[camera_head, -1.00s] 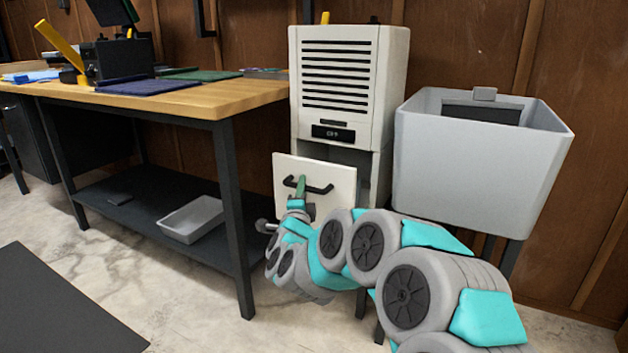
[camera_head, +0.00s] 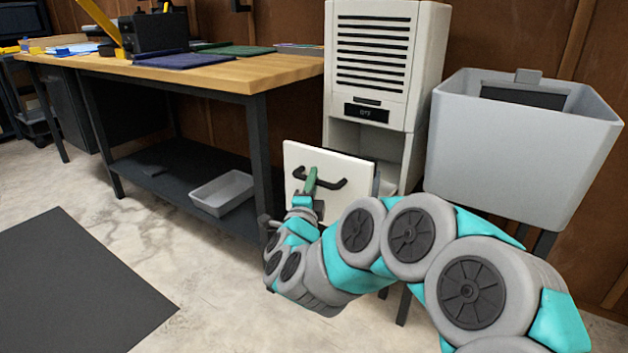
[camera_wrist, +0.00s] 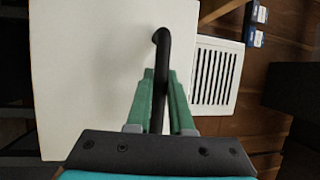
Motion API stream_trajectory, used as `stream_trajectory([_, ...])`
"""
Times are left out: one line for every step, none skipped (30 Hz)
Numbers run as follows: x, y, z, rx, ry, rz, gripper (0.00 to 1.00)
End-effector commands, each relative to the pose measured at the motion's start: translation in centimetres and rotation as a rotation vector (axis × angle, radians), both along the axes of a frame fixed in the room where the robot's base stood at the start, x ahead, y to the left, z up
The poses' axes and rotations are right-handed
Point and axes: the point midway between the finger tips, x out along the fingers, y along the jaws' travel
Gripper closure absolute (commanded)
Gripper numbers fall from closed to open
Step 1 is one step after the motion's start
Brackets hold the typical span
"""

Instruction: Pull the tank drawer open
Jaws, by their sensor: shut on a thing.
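The tank drawer's white front panel (camera_head: 300,165) stands out from the lower part of the white louvred unit (camera_head: 384,65). A gap shows between the panel and the unit's body. My gripper (camera_head: 312,180) is shut on the drawer's black handle (camera_head: 335,184). In the wrist view, the green fingers of my gripper (camera_wrist: 160,90) sit on both sides of the handle bar (camera_wrist: 162,50), with the white panel (camera_wrist: 90,70) behind. The inside of the drawer is mostly hidden by its front and my arm.
A grey open bin (camera_head: 520,155) on dark legs stands right of the unit. A wooden-topped workbench (camera_head: 220,75) stands to the left, with a grey tray (camera_head: 222,192) on its lower shelf. Bare floor and a dark mat (camera_head: 80,285) lie in front.

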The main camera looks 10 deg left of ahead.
Motion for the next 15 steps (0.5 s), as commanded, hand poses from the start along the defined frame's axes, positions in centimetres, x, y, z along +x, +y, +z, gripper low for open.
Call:
stream_trajectory([0.04,-0.08,-0.18,0.000,0.004,-0.002,1.00])
stream_trajectory([0.04,-0.09,-0.18,0.000,0.004,-0.002,0.77])
stream_trajectory([0.03,-0.08,-0.17,0.000,0.003,-0.002,0.72])
stream_trajectory([0.04,-0.08,-0.16,0.000,0.003,-0.002,0.69])
stream_trajectory([0.04,-0.08,-0.14,0.000,0.003,-0.002,0.66])
stream_trajectory([0.03,-0.07,-0.12,0.000,0.002,-0.001,0.61])
stream_trajectory([0.03,-0.06,-0.12,0.000,0.002,-0.001,0.58])
stream_trajectory([0.04,-0.06,-0.10,0.000,0.002,-0.001,0.54])
stream_trajectory([0.04,-0.05,-0.09,0.000,0.002,-0.001,0.50])
stream_trajectory([0.04,-0.04,-0.08,0.000,0.002,-0.001,0.50])
stream_trajectory([0.04,-0.04,-0.07,0.000,0.001,-0.001,0.50])
stream_trajectory([0.03,-0.04,-0.05,0.000,0.001,-0.001,0.50])
stream_trajectory([0.03,-0.03,-0.05,0.000,0.001,-0.001,0.50])
stream_trajectory([0.03,-0.03,-0.05,0.000,0.001,-0.001,0.50])
stream_trajectory([0.03,-0.03,-0.04,0.000,0.001,-0.001,0.50])
